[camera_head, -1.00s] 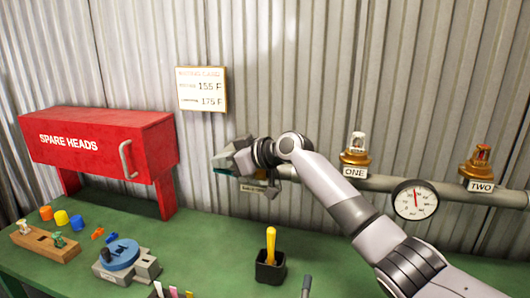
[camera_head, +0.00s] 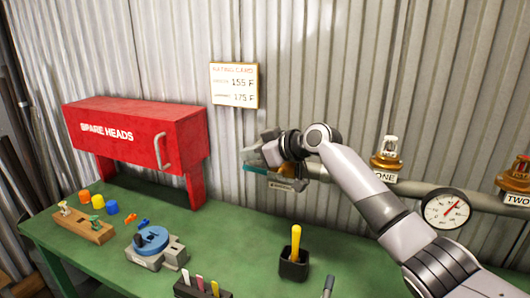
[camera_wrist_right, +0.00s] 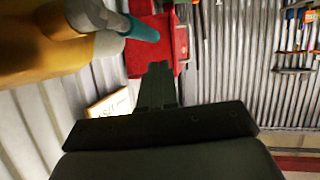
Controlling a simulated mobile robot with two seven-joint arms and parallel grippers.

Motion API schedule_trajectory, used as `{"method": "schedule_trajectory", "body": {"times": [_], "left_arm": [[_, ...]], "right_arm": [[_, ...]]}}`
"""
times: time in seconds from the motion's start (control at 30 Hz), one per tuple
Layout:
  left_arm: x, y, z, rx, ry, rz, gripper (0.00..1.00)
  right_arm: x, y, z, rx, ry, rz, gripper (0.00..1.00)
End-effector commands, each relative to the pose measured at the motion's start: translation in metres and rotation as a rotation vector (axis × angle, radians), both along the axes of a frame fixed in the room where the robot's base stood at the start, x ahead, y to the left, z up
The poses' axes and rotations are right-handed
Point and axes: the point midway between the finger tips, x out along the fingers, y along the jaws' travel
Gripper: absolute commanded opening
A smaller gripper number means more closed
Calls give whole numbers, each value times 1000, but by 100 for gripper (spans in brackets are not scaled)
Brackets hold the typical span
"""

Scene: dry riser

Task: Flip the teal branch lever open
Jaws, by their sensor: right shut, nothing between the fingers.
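The teal branch lever (camera_head: 256,169) sticks out to the left from the left end of the wall pipe, below my right gripper (camera_head: 252,150). In the right wrist view the lever (camera_wrist_right: 141,30) reaches right from a brass-coloured fitting (camera_wrist_right: 50,45). My right gripper's fingers (camera_wrist_right: 158,72) are shut with nothing between them. They appear just beside the lever's tip, with a gap in the picture. The fitting is partly hidden behind my right wrist in the head view. My left gripper is not in view.
The pipe (camera_head: 420,188) carries sprinkler heads ONE (camera_head: 386,160) and TWO (camera_head: 516,176) and a gauge (camera_head: 446,208). A red SPARE HEADS cabinet (camera_head: 120,130) stands left. The green bench (camera_head: 235,230) holds a black cup (camera_head: 293,268), a blue-topped fixture (camera_head: 152,240) and small parts.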

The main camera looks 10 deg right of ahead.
Motion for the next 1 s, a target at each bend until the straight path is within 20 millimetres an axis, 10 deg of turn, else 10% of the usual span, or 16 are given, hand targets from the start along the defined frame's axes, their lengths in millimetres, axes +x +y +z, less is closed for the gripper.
{"method": "schedule_trajectory", "body": {"times": [0.13, 0.5, 1.0], "left_arm": [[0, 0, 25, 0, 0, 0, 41], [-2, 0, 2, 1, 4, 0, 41], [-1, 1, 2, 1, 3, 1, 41]], "right_arm": [[-3, 9, 34, 1, -2, 0, 0], [-17, 15, 105, 1, -3, -1, 0], [-20, 16, 121, 0, 0, -2, 0]]}}
